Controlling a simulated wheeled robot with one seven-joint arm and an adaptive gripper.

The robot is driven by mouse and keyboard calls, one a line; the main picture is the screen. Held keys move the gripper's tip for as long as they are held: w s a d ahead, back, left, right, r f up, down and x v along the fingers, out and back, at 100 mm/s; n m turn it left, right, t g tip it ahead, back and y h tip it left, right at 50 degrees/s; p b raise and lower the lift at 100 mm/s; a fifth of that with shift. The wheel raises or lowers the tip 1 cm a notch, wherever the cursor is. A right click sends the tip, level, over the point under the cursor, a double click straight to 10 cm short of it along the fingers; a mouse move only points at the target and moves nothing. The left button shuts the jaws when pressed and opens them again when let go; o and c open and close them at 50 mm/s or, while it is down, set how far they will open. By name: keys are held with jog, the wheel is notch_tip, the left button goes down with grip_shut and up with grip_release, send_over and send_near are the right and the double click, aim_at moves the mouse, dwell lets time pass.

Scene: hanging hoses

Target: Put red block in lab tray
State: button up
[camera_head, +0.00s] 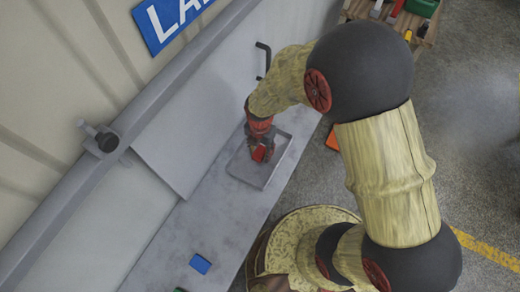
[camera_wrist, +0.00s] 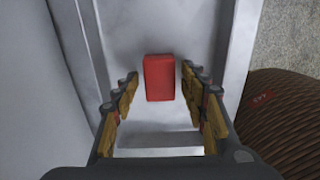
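The red block (camera_wrist: 160,78) shows in the wrist view between and just beyond the fingertips of my gripper (camera_wrist: 160,84), with a small gap on each side. The gripper is open. In the head view my gripper (camera_head: 262,147) points down into the grey lab tray (camera_head: 245,175), and the red block (camera_head: 258,154) shows among its fingers. The block appears to lie on the tray floor, inside the rim (camera_wrist: 234,60). The fingers partly hide it in the head view.
A blue block (camera_head: 200,264) lies on the grey bench (camera_head: 215,220) near its front end. A black handle (camera_head: 263,58) stands behind the tray. A wooden table with a green bin (camera_head: 421,7) is at the top right. The bench between the tray and the blue block is clear.

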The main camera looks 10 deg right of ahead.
jog(key=shift+r, duration=0.1)
notch_tip(320, 180, up, 12)
jog(key=p, duration=0.2)
notch_tip(320, 180, up, 15)
jog(key=m+t, duration=0.3)
jog(key=m, duration=1)
send_over(260, 152)
jog(key=s+d, duration=0.3)
jog(key=d, duration=0.3)
jog(key=s+d+r+m+t, duration=0.1)
jog(key=s+d+r+m, duration=0.1)
jog(key=m, duration=0.3)
jog(key=s+d+r+m, duration=0.2)
jog(key=s+r+m, duration=0.2)
jog(key=m, duration=0.1)
jog(key=s+d+r+m+t, duration=0.1)
jog(key=s+d+r+m, duration=0.1)
jog(key=m, duration=0.3)
jog(key=shift+s+r+t, duration=0.3)
jog(key=shift+s+r, duration=0.3)
jog(key=shift+s, duration=0.05)
jog(key=shift+b, duration=0.35)
notch_tip(260, 152, down, 10)
jog(key=b, duration=0.9)
jog(key=shift+r, duration=0.2)
